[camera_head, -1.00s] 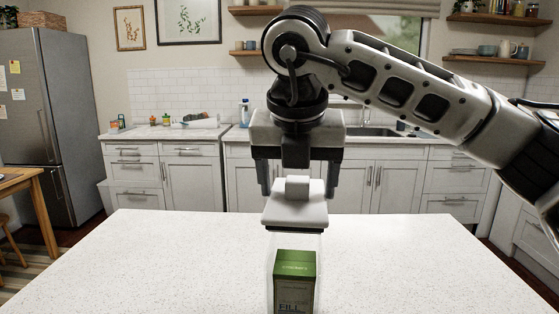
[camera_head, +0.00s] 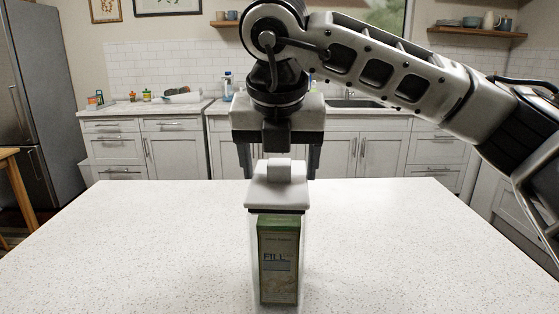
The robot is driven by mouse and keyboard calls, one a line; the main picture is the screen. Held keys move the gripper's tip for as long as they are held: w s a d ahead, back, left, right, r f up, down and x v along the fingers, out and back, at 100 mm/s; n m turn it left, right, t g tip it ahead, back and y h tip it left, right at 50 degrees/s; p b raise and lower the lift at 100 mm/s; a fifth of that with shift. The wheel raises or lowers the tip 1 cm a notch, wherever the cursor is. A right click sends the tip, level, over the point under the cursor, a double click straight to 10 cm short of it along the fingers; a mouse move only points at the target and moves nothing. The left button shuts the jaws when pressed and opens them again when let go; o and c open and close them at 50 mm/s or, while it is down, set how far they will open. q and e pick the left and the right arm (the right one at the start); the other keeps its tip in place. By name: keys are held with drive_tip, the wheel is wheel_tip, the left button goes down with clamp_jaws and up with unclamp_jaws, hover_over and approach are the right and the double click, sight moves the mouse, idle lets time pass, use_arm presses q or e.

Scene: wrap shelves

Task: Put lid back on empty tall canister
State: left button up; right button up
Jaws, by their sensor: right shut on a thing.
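The tall clear canister (camera_head: 253,270) stands upright on the white counter. A green box with "FILL" on its label (camera_head: 279,265) shows through its clear front, apparently inside. The white square lid with a raised knob (camera_head: 278,196) is level at the canister's top, in line with it. I cannot tell whether it is fully seated. My right gripper (camera_head: 279,168) points straight down and is shut on the lid, at the knob. Its dark fingers show on both sides, and their contact is hard to see. My left gripper is not in view.
The white speckled counter (camera_head: 420,245) is clear on both sides of the canister. Kitchen cabinets (camera_head: 175,155) and a sink stand behind it. A fridge (camera_head: 30,100) and part of a wooden table are at the left.

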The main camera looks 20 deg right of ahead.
idle(0.4)
idle(0.5)
drive_tip(key=shift+b, duration=0.5)
drive_tip(key=shift+f+b, duration=0.55)
drive_tip(key=shift+b, duration=0.1)
idle(1.0)
drive_tip(key=shift+f+b, duration=0.15)
drive_tip(key=shift+b, duration=0.15)
drive_tip(key=o, duration=1.1)
